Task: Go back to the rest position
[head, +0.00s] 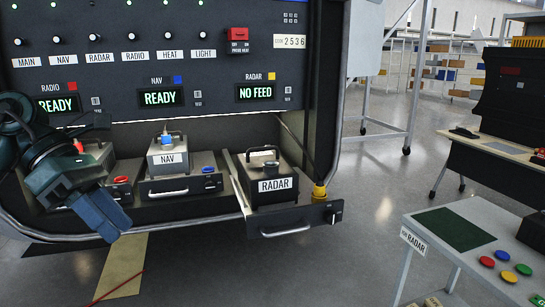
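My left gripper (104,218) hangs at the left of the head view, in front of the left bay of the rack. Its fingers point down and to the right, and the angle hides whether there is a gap between them. I see nothing held in it. My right gripper is not in view. The RADAR box (268,182) sits on a pulled-out tray (288,222) at the right of the rack. The NAV box (167,155) stands in the middle bay with a blue plug on top. The left bay's box is partly hidden by my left arm.
The rack panel (220,75) reads READY, READY and NO FEED. A yellow connector (319,190) is right of the RADAR box. A "for RADAR" table (424,212) with a green pad and coloured buttons stands at lower right. Open floor (345,240) lies between.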

